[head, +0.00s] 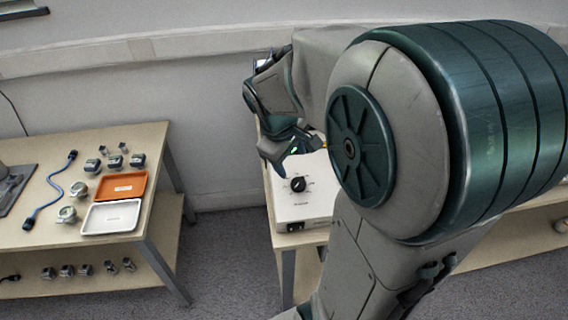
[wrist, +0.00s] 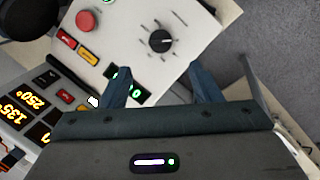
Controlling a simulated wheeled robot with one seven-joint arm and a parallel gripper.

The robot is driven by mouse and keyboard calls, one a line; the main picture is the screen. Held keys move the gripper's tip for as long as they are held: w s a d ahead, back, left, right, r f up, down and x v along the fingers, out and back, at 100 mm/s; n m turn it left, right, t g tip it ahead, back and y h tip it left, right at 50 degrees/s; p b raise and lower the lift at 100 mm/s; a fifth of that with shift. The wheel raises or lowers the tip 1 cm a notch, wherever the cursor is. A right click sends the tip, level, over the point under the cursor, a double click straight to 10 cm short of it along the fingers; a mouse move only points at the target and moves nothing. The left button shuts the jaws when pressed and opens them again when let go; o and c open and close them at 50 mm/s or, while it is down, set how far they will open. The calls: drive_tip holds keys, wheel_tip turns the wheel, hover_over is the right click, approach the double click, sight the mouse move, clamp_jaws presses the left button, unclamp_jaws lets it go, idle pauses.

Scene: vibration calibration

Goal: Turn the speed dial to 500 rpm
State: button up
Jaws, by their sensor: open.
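The speed dial (head: 298,184) is a round black knob with a white pointer line on the white top of a control box (head: 305,208). In the wrist view the dial (wrist: 160,41) sits beyond the fingertips, with tick marks around it. My gripper (wrist: 158,80) is open and empty, its two dark blue fingers spread, apart from the dial. In the head view my gripper (head: 290,155) hangs above the back of the box. The numbers at the dial are too small to read. My arm hides part of the box.
The box also carries a red button (wrist: 86,20) and a small green display (wrist: 124,84). A second panel with orange digits (wrist: 30,108) lies at the left in the wrist view. A separate table (head: 150,222) at left holds an orange tray (head: 121,186) and a white tray (head: 111,216).

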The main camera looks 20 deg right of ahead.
sight(298, 181)
drive_tip(key=x, duration=1)
drive_tip(key=shift+f, duration=0.2)
drive_tip(key=c, duration=1)
